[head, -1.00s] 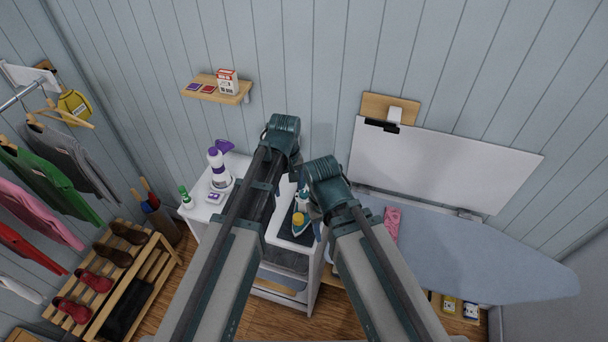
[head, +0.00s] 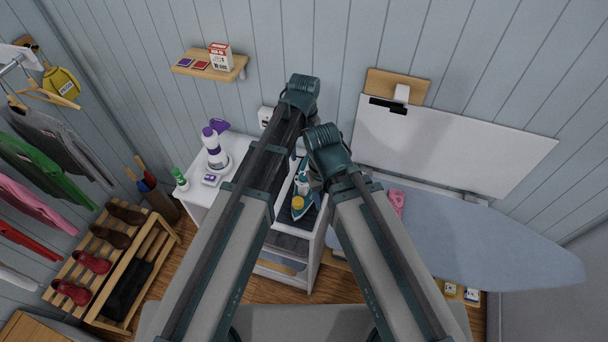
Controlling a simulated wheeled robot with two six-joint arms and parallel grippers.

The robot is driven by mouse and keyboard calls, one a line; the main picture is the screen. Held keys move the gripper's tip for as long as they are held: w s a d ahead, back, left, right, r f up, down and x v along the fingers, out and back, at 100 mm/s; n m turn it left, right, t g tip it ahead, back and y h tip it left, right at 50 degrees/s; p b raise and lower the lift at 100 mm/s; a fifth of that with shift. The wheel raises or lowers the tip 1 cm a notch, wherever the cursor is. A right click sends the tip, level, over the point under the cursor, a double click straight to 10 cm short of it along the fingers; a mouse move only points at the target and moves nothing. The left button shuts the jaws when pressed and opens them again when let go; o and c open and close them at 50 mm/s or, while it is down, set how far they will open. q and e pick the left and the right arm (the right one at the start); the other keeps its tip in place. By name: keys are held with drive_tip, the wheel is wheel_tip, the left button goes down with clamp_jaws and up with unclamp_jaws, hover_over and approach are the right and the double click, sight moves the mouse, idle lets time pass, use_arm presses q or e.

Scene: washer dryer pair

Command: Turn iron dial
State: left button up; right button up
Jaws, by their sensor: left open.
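The iron (head: 301,209) is teal and white and lies on a dark pad on the white cabinet, in the gap between my two arms. Its round yellow dial (head: 298,203) shows on top. My left gripper (head: 294,164) is a small part showing beyond the iron, mostly hidden behind my left arm. It is open and apart from the dial, as far as I can see. My right arm bends just right of the iron, and its gripper is hidden from view.
A white and purple bottle (head: 214,148) and a green bottle (head: 180,179) stand on the white cabinet top (head: 196,196) at left. An ironing board (head: 480,240) extends to the right, with a pink cloth (head: 397,204) on it. A wooden shelf (head: 209,68) is on the wall.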

sight(304, 176)
use_arm(q)
wheel_tip(304, 176, down, 12)
drive_tip(key=b, duration=1.1)
drive_tip(key=shift+r, duration=0.1)
drive_tip(key=shift+c, duration=0.4)
clamp_jaws()
